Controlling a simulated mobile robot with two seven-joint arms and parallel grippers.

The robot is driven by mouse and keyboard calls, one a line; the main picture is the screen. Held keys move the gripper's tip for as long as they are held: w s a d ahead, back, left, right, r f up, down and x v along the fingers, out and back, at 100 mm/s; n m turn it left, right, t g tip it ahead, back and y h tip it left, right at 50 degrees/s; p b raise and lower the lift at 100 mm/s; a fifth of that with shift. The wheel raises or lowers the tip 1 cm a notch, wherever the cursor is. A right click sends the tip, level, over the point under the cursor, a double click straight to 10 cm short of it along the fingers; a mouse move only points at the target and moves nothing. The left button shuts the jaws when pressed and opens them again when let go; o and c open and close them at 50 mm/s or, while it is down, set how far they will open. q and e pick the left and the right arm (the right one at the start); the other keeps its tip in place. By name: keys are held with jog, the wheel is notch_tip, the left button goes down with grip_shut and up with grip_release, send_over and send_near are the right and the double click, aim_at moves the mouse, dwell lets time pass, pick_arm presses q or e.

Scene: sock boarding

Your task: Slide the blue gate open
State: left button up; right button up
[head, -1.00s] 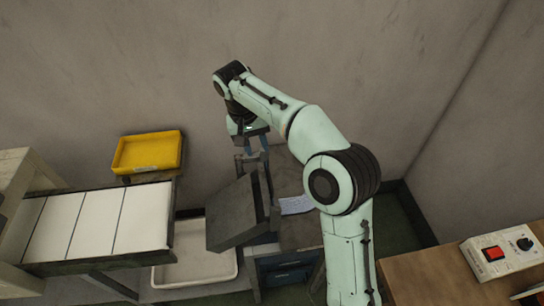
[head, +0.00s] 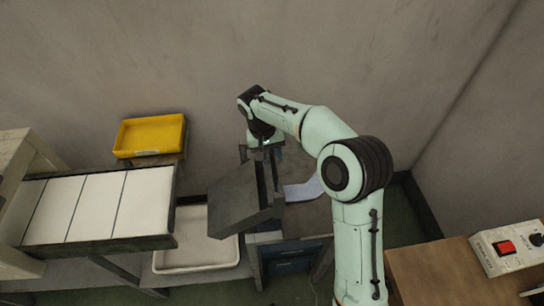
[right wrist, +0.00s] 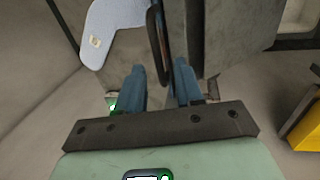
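A dark blue panel (head: 292,250) shows low under the small stand in the head view; I cannot tell whether it is the gate. My right gripper (head: 268,152) is behind the tilted grey slab (head: 238,200), its fingertips partly hidden. In the right wrist view my right gripper's two blue fingers (right wrist: 160,76) are apart. A dark upright loop, like a handle (right wrist: 160,40), reaches down between them; contact is not clear. A pale blue flat sock-shaped piece (right wrist: 112,28) lies beside the loop; it also shows in the head view (head: 302,190). My left gripper is not in view.
A bench with white panels (head: 90,210) stands left, with a yellow tray (head: 150,135) behind it and a white tray (head: 205,248) below. A wooden table with a control box with a red switch (head: 506,248) is at right. A wall closes the back.

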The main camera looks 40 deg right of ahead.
jog(key=shift+f, duration=0.3)
grip_shut()
dwell(1.3)
